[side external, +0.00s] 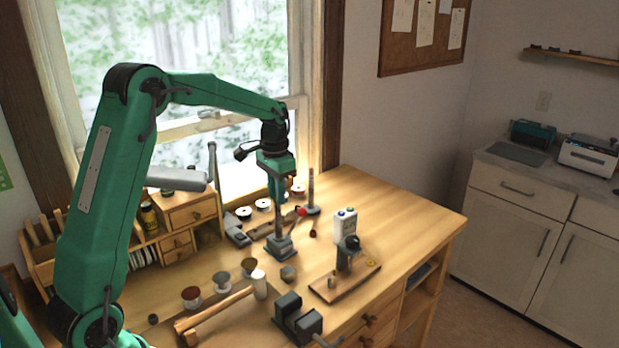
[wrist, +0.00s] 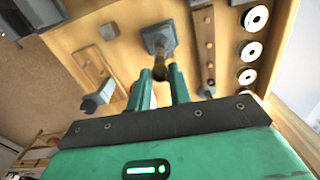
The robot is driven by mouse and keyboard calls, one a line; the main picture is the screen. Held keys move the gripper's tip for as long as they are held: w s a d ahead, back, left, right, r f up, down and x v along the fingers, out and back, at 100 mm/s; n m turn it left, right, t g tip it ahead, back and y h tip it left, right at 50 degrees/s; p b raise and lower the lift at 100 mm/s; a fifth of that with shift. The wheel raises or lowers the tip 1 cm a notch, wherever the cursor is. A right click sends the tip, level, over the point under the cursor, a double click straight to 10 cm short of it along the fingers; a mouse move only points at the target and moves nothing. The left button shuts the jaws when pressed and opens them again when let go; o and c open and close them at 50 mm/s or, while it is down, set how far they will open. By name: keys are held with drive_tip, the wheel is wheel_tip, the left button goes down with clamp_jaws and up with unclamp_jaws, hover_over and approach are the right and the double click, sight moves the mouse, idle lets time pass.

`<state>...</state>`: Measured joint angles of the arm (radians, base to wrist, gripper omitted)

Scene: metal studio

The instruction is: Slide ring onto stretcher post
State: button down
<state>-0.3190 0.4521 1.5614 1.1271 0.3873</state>
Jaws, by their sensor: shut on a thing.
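The stretcher post (side external: 278,222) is a dark upright rod on a grey square base in the middle of the bench. In the wrist view the post (wrist: 159,52) rises toward me from its base. My gripper (side external: 278,202) points down directly over the post, its fingertips close to the top. In the wrist view my gripper (wrist: 160,74) has its two green fingers near each other, lined up with the post's end. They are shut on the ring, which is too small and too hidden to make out. I cannot tell whether the ring encircles the post tip.
A tapered mandrel (side external: 311,192) stands behind and right of the post. A small clamp stand on a wooden board (side external: 345,282) is to the right. A mallet (side external: 225,308) and a vise (side external: 297,318) lie in front. White-topped spools (side external: 263,206) line the window side.

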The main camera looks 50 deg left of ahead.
drive_tip(key=shift+f, duration=0.65)
drive_tip(key=c, duration=1.2)
unclamp_jaws()
drive_tip(key=shift+r, duration=0.15)
wheel_tip(320, 180, up, 7)
drive_tip(key=shift+r, duration=0.3)
